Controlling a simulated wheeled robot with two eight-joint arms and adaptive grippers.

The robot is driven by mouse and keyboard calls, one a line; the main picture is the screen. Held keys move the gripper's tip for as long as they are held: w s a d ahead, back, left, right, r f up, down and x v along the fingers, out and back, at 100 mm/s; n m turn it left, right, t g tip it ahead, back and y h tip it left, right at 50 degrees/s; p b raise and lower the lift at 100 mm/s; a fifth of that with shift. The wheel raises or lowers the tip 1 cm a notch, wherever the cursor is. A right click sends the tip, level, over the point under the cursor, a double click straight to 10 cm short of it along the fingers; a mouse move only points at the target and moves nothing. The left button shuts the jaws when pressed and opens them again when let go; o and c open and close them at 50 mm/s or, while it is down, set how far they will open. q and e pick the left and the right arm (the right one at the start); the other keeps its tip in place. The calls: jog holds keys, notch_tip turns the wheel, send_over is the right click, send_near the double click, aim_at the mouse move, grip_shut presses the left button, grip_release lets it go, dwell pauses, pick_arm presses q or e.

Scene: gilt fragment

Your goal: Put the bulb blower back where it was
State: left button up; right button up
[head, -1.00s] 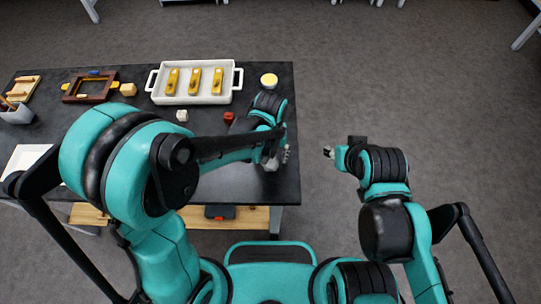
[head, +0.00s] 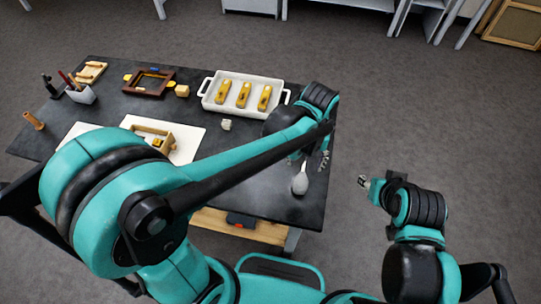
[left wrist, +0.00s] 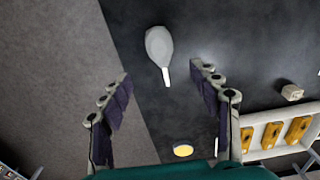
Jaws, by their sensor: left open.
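The bulb blower, a grey bulb (head: 300,184) with a pale nozzle, is on the dark table near its right end. It also shows in the left wrist view (left wrist: 159,46), its nozzle pointing toward my gripper. My left gripper (left wrist: 160,76) is open, its fingers spread apart with nothing between the tips. The blower is just beyond the tips, roughly centred between them. In the head view my left gripper (head: 309,161) is partly hidden by its own arm, just behind the blower. My right gripper (head: 363,181) hangs off the table's right side; its jaws are too small to judge.
A white tray (head: 207,90) with three yellow-brown pieces stands at the back. A small pale block (head: 226,124) is before it. A yellow-topped round thing (left wrist: 183,151) is near the wrist camera's lower edge. A wooden frame (head: 130,81) and a tool cup (head: 81,95) stand left.

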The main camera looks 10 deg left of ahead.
pick_arm(q)
jog(key=s+a+r+t, duration=0.3)
jog(key=a, duration=0.6)
jog(key=s+a+r+t, duration=0.3)
jog(key=a+t, duration=0.1)
jog(key=a, duration=0.5)
jog(key=shift+r, duration=0.15)
jog(key=shift+d, duration=0.1)
